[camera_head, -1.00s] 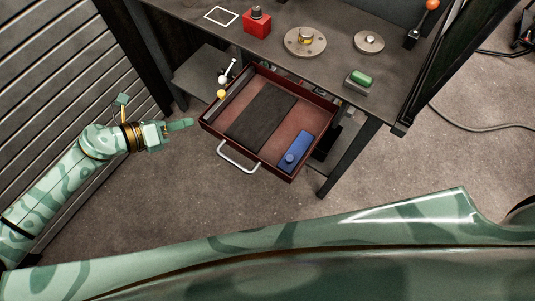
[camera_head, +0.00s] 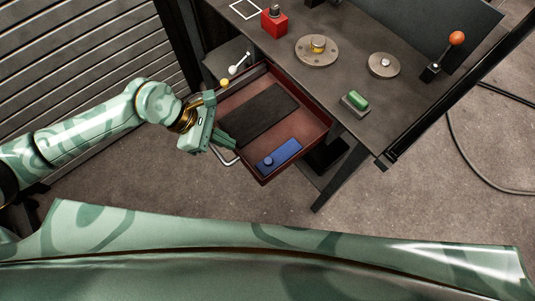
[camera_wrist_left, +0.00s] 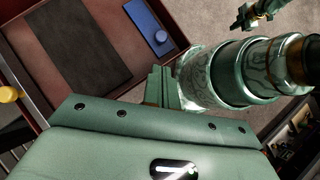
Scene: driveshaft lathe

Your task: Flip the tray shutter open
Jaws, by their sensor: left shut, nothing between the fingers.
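The red-brown tray (camera_head: 318,130) is pulled out below the workbench, with a silver handle (camera_head: 231,158) on its front. A dark flat panel (camera_head: 257,115) and a blue block (camera_head: 287,150) with a round knob lie inside; both show in the left wrist view, the panel (camera_wrist_left: 75,45) and the block (camera_wrist_left: 148,22). I cannot tell which part is the shutter. My left gripper (camera_head: 226,142) is shut and empty at the tray's front edge, over the handle and hiding part of it. Its fingers (camera_wrist_left: 165,88) show near the tray rim. A small green-and-gold part of mine, perhaps the right gripper, shows top right in the wrist view.
The workbench (camera_head: 340,60) behind the tray holds a red block (camera_head: 274,25), two round plates (camera_head: 316,51) (camera_head: 384,65), a green button (camera_head: 357,99) and an orange-knobbed lever (camera_head: 456,39). White (camera_head: 233,70) and yellow (camera_head: 224,83) balls are beside the tray's back left.

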